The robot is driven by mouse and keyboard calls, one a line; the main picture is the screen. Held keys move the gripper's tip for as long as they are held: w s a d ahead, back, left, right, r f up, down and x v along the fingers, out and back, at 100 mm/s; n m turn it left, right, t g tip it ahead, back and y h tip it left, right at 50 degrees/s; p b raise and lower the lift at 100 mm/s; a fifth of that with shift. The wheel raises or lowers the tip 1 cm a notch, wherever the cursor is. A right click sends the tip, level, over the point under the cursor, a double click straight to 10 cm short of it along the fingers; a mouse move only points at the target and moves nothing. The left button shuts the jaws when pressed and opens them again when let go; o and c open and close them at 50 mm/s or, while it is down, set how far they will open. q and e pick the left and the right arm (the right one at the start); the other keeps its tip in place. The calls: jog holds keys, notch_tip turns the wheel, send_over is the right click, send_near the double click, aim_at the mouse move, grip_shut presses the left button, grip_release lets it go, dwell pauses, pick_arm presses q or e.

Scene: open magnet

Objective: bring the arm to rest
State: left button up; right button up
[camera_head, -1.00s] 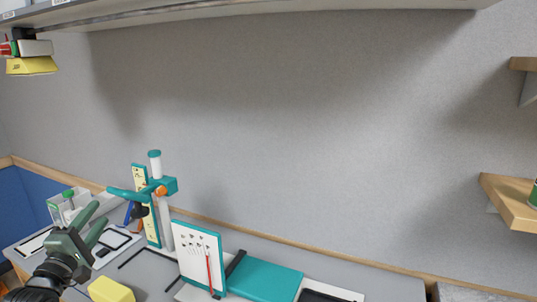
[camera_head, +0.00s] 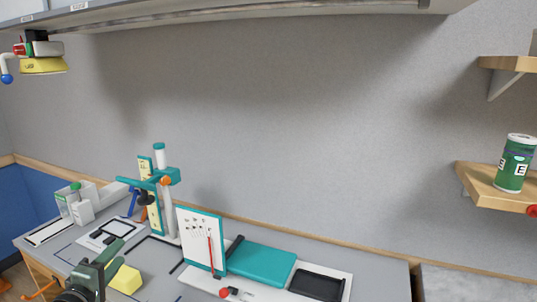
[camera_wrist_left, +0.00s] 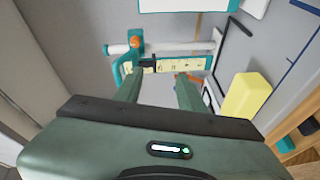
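My left gripper (camera_head: 114,258) is at the lower left of the head view, low over the front of the desk. Its two green fingers are apart with nothing between them. The left wrist view also shows the open fingers (camera_wrist_left: 157,92), with a teal and white stand beyond them. That stand (camera_head: 160,200), with a yellow scale and an orange knob, is upright on the desk behind the gripper. A yellow block (camera_head: 126,280) lies just right of the gripper in the head view; I cannot tell if they touch. My right gripper is not in view.
A white panel (camera_head: 200,238) with a red pointer stands beside a teal slab (camera_head: 262,263) and a black tray (camera_head: 317,284). White boxes (camera_head: 85,205) are at the left. A green can (camera_head: 515,163) stands on the right shelf (camera_head: 483,186). A long shelf (camera_head: 250,12) hangs overhead.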

pick_arm(q)
jog(key=s+d+f+m+g, duration=0.3)
jog(key=s+d+f+m, duration=0.1)
jog(key=s+d+f, duration=0.3)
jog(key=s+d+f+m+g, duration=0.4)
jog(key=s+f, duration=0.3)
jog(key=f, duration=0.3)
jog(key=s+d+f+m+g, duration=0.2)
jog(key=s+m, duration=0.1)
jog(key=s, duration=0.4)
jog(key=s+d+f+m+g, duration=0.2)
jog(key=s+m+g, duration=0.1)
jog(key=s, duration=0.5)
jog(key=s+d+f+m+g, duration=0.2)
jog(key=s+m, duration=0.1)
jog(key=s, duration=0.4)
notch_tip(320, 180, down, 27)
jog(key=s+g+b, duration=0.1)
jog(key=b, duration=0.1)
jog(key=s+a+f+g+y+b, duration=0.1)
jog(key=s+a+f, duration=0.2)
jog(key=s+f, duration=1.4)
jog(key=shift+s+f, duration=0.15)
jog(key=shift+f, duration=0.35)
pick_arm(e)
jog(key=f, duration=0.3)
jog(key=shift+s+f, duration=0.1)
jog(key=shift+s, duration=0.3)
